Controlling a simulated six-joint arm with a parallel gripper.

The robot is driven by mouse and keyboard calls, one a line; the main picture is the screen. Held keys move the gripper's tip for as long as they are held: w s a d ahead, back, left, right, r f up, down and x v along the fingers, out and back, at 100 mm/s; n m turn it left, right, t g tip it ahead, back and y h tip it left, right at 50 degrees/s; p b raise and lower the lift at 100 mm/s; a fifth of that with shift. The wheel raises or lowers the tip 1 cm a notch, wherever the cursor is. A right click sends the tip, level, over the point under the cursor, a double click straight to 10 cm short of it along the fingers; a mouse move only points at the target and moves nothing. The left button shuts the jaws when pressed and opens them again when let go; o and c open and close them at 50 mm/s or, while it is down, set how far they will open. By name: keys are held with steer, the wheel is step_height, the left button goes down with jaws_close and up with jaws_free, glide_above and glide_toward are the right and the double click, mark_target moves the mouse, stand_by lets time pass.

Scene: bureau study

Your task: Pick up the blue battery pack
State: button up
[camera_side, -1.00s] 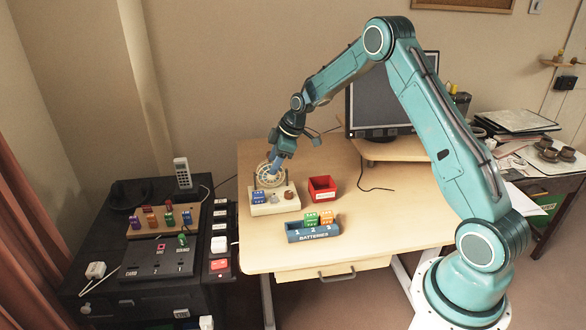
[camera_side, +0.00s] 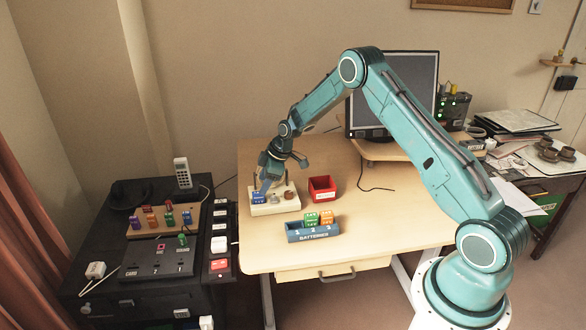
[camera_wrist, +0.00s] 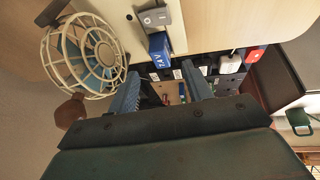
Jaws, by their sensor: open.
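The blue battery pack (camera_side: 258,197) stands at the left end of a cream board (camera_side: 285,205) on the desk. In the side view my gripper (camera_side: 265,187) hangs close above and beside it. In the wrist view the pack (camera_wrist: 160,48) shows white lettering and lies just beyond the fingertips. My gripper (camera_wrist: 160,80) is open there, with its two blue fingers apart and nothing held. The gap between fingers and pack is hard to judge.
A wire-caged fan (camera_wrist: 85,55) stands close beside my fingers. A grey switch block (camera_wrist: 155,18) adjoins the pack. A red bin (camera_side: 322,188) and a blue battery tray (camera_side: 298,236) with green (camera_side: 311,219) and orange (camera_side: 326,217) packs stand to the right. The desk front is clear.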

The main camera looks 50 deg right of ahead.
mark_target(259, 199)
steer(key=shift+x, duration=2.6)
steer(key=shift+s, duration=0.1)
steer(key=c, duration=1)
